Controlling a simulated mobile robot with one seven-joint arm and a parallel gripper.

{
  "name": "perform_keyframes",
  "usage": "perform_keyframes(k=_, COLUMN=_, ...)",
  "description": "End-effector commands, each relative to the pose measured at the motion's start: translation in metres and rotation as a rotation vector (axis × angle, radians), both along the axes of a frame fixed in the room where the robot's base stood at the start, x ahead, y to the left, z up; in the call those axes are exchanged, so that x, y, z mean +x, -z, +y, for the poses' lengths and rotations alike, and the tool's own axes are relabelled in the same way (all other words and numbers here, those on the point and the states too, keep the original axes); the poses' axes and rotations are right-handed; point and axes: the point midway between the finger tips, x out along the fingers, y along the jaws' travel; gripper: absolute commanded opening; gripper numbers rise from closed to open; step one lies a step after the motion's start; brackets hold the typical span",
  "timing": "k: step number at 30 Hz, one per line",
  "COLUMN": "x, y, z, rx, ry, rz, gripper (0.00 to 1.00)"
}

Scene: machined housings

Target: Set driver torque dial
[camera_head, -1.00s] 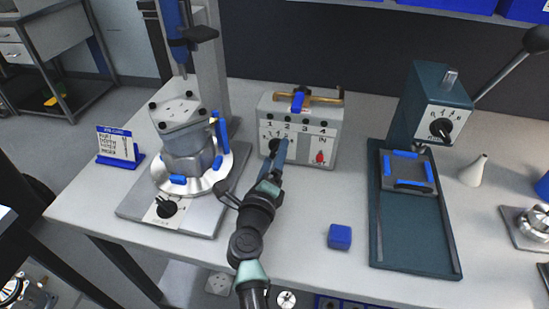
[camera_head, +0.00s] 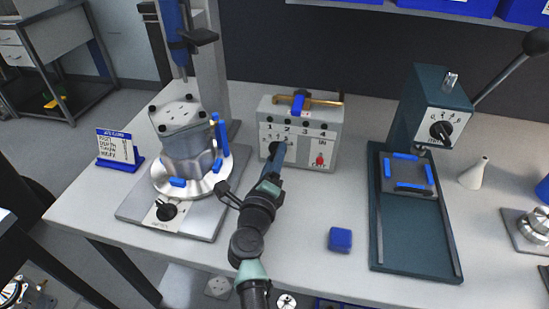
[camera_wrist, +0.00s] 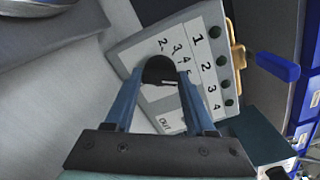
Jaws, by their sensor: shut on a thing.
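The grey control box (camera_head: 325,140) stands at the back middle of the bench. Its white face carries the numbers 1 to 4 and a red switch (camera_head: 320,158) at the right. A black dial knob (camera_head: 274,146) is at the left of that face. My gripper (camera_head: 275,157) reaches it from the front. In the wrist view the blue fingers of my gripper (camera_wrist: 160,80) are closed around the black knob (camera_wrist: 159,68). Printed numbers (camera_wrist: 180,50) show beside it. The knob's pointer cannot be made out clearly.
A fixture with a metal housing (camera_head: 187,150) and its own black dial (camera_head: 166,211) is at the left, beside a job card (camera_head: 118,147). A green press (camera_head: 428,110) stands at the right.

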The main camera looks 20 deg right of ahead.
Motion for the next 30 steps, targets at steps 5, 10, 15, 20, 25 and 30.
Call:
perform_keyframes(k=5, x=-0.0001, y=-0.0017, z=0.0001, rx=-0.037, ry=0.0, rz=0.027, gripper=0.0)
perform_keyframes(k=10, x=-0.0002, y=-0.0029, z=0.0005, rx=-0.116, ry=0.0, rz=0.081, gripper=0.0)
perform_keyframes(k=15, x=-0.0003, y=-0.0029, z=0.0001, rx=-0.216, ry=-0.001, rz=0.15, gripper=0.0)
perform_keyframes(k=20, x=-0.0003, y=-0.0021, z=0.0002, rx=-0.302, ry=-0.001, rz=0.207, gripper=0.0)
perform_keyframes(k=25, x=-0.0002, y=-0.0011, z=0.0006, rx=-0.374, ry=-0.001, rz=0.254, gripper=0.0)
perform_keyframes(k=30, x=-0.0003, y=0.0, z=0.0003, rx=-0.415, ry=-0.001, rz=0.282, gripper=0.0)
